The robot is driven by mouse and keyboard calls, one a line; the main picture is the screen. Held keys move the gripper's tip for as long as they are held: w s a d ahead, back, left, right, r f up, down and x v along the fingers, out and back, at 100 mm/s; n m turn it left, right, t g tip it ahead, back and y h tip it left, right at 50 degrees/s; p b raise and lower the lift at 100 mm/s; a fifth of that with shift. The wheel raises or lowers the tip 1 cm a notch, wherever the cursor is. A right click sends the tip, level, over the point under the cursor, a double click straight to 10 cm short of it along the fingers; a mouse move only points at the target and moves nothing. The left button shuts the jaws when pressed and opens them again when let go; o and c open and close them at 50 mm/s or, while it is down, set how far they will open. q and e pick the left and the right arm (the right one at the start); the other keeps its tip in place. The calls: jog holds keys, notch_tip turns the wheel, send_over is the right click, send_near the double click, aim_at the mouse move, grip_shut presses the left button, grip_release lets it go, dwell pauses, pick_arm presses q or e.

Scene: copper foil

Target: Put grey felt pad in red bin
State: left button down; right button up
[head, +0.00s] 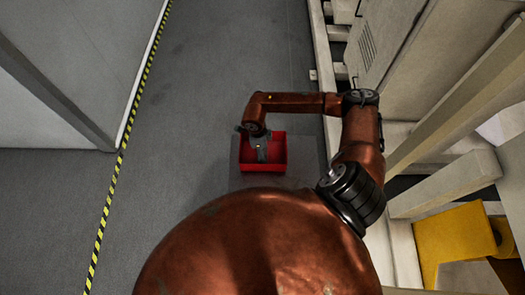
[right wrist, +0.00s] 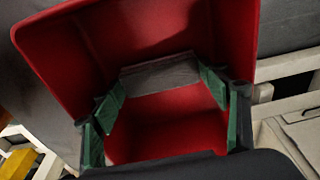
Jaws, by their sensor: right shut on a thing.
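The red bin (head: 281,152) stands open in the middle of the head view, and its red walls fill much of the right wrist view (right wrist: 90,45). My right gripper (head: 261,152) points down over the bin's inside. In the right wrist view, the green fingers of my right gripper (right wrist: 164,80) are shut on the grey felt pad (right wrist: 158,75), which spans between the two fingertips. The pad is within the bin's outline there; I cannot tell whether it touches the bin floor. In the head view the pad cannot be told apart from the gripper. My left gripper is not in view.
The bin rests on a grey surface (head: 222,178). Pale cabinets and frames (head: 400,60) line the right side. A yellow-black stripe (head: 107,205) runs along the open grey floor (head: 185,110) on the left. A yellow object (head: 455,235) is at lower right.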

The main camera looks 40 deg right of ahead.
jog(key=shift+f, duration=0.1)
jog(key=o, duration=0.9)
jog(key=shift+r, duration=0.2)
jog(key=r, duration=0.8)
jog(key=w+a+r+b, duration=0.1)
jog(key=r, duration=0.2)
jog(key=shift+r, duration=0.4)
jog(key=shift+a, duration=0.15)
